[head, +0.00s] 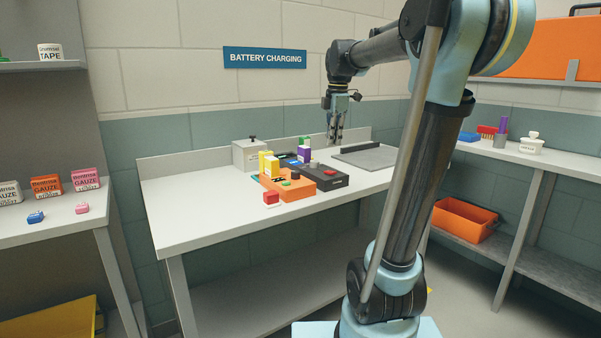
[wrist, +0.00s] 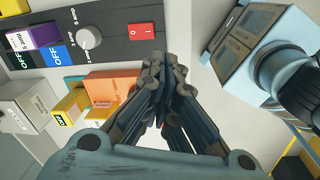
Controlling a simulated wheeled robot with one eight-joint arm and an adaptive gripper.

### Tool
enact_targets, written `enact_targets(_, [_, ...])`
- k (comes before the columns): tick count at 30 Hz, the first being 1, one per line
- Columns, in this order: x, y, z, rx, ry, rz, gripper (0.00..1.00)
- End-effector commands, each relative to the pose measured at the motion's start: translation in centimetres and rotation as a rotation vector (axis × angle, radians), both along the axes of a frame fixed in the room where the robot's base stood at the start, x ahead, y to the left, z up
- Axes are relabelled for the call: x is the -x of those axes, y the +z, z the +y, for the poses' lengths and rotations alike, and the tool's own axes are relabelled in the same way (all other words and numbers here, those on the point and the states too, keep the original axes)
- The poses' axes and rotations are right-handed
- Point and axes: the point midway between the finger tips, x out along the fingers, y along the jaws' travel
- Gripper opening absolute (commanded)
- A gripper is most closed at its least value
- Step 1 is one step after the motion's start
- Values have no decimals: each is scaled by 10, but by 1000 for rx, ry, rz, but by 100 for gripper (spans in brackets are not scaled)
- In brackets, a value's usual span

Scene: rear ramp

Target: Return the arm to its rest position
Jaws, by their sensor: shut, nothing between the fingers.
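My gripper (head: 335,130) is at the end of my arm, above the back of the white workbench (head: 200,218), just behind the items on it. The arm rises from my base on the right and reaches over toward the back wall. In the wrist view my gripper (wrist: 165,85) shows its fingers drawn together with nothing between them. A black control box (head: 326,176) with a red switch lies below; it also shows in the wrist view (wrist: 112,50). The gripper is apart from it in the head view.
An orange box (head: 290,188), yellow blocks (head: 268,165), a small red block (head: 271,198) and a grey box (head: 250,154) crowd the bench middle. A grey mat (head: 370,157) lies to the right. Side shelves hold gauze boxes (head: 46,187) and an orange bin (head: 463,219). The bench's front left is clear.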

Motion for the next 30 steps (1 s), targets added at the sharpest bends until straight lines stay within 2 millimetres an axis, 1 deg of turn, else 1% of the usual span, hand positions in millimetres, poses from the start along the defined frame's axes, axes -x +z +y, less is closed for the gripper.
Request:
enact_targets(1, [17,-11,-5,-5,-79,-3,0])
enact_targets(3, [36,-24,-10,-15,-195,-7,0])
enact_targets(11, [105,-81,-29,-54,-626,-23,0])
enact_targets(15, [142,-116,-37,-79,-857,-31,0])
enact_targets(20, [182,-161,-45,-113,-1120,-40,0])
enact_targets(24, [215,-202,-51,-146,-1350,-48,0])
enact_targets(27, [235,-231,-54,-172,-1500,-52,0])
enact_targets(30, [250,-254,-56,-192,-1622,-55,0])
